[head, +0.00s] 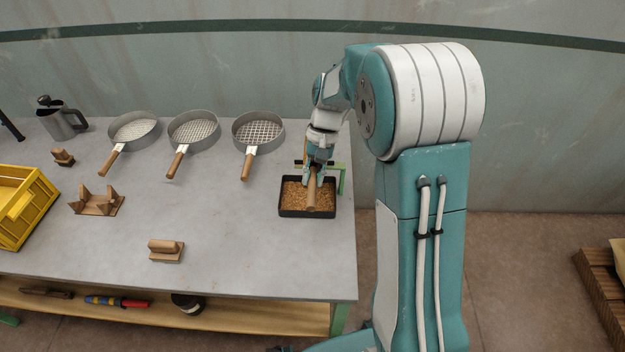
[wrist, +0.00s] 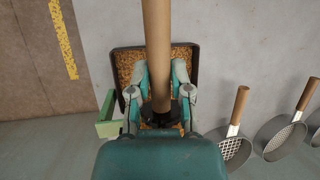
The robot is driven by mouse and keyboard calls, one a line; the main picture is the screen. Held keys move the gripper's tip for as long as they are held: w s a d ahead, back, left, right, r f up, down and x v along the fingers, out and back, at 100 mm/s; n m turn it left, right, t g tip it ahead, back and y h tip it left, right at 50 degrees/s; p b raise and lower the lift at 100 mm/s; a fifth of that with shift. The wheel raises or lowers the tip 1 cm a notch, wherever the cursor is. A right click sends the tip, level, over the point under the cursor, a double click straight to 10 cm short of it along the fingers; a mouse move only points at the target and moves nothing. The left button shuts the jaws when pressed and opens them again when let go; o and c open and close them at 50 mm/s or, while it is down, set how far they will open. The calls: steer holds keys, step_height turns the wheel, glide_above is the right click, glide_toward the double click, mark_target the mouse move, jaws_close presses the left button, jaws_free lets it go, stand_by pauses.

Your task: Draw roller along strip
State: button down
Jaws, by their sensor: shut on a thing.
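My gripper (head: 314,174) is shut on a long round wooden piece (head: 311,192), perhaps the roller's handle. In the wrist view, this wooden piece (wrist: 157,45) stands between the teal fingers (wrist: 160,92), with a dark part at its near end. The gripper is over a black tray (head: 307,215) of brown granules near the table's right edge; the tray also shows in the wrist view (wrist: 196,56). I cannot tell whether the held piece touches the granules. No strip can be made out on the table; a yellow speckled band (wrist: 64,40) lies on the floor.
Three round sieves with wooden handles (head: 136,130) (head: 194,131) (head: 258,132) lie along the table's back. A metal jug (head: 62,122), a yellow crate (head: 22,205), a wooden rack (head: 97,201) and a wooden block (head: 166,251) are to the left. The grey table's (head: 235,245) front middle is clear.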

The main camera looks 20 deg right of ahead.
mark_target(312, 203)
steer(key=shift+w+d, duration=0.2)
steer(key=shift+w, duration=0.35)
steer(key=shift+w+d, duration=0.15)
steer(key=shift+w, duration=0.35)
steer(key=shift+s+a+f, duration=0.1)
steer(key=shift+s+a, duration=0.4)
steer(key=shift+s, duration=1.1)
steer(key=shift+s+a+r, duration=0.1)
steer(key=shift+s+a, duration=0.45)
steer(key=shift+s, duration=1)
steer(key=shift+s+a+f, duration=0.1)
steer(key=shift+s+a, duration=0.4)
steer(key=shift+s, duration=1.1)
steer(key=shift+r, duration=3.55)
